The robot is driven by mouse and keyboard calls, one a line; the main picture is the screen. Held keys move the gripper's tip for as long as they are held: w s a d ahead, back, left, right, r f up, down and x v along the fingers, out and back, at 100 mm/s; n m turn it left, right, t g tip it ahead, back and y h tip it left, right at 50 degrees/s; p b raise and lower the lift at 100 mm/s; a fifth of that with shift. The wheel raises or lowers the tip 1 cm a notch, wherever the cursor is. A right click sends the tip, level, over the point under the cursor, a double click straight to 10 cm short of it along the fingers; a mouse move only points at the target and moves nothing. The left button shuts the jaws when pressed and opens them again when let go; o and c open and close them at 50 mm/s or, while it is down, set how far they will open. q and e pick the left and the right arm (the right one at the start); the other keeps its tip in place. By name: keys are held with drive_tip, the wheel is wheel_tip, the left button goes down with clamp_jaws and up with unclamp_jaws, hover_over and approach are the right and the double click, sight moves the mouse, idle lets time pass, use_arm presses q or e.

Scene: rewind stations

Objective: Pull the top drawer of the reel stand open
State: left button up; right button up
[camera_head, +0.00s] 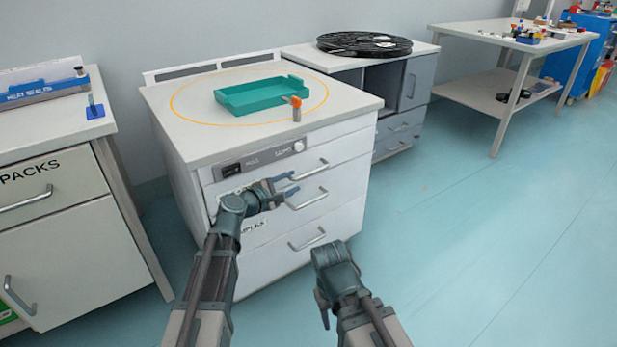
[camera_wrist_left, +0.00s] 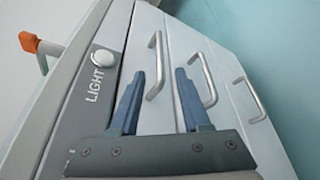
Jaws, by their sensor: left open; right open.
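The white drawer cabinet (camera_head: 330,150) stands in the middle of the head view, with a control strip and stacked drawers, all shut. Its top drawer handle (camera_head: 310,170) is a metal bar just below the strip. In the left wrist view the top handle (camera_wrist_left: 155,65) appears between my left fingers. My left gripper (camera_head: 287,185) is open and empty in front of the upper drawers; its fingertips (camera_wrist_left: 159,75) point at the drawer front. I cannot tell whether they touch it. My right gripper (camera_head: 322,308) hangs low in front of the cabinet, open and empty.
A teal tray (camera_head: 262,94) and an orange-topped post (camera_head: 296,108) are on the cabinet top. A lower handle (camera_wrist_left: 205,80) is close to my left fingers. A black reel (camera_head: 364,44) lies behind. Floor at right is clear.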

sight(305, 176)
use_arm(q)
drive_tip(key=b+x, duration=0.1)
drive_tip(key=x, duration=0.8)
drive_tip(key=shift+w+f+b, duration=0.1)
drive_tip(key=shift+b, duration=0.2)
clamp_jaws()
idle(1.0)
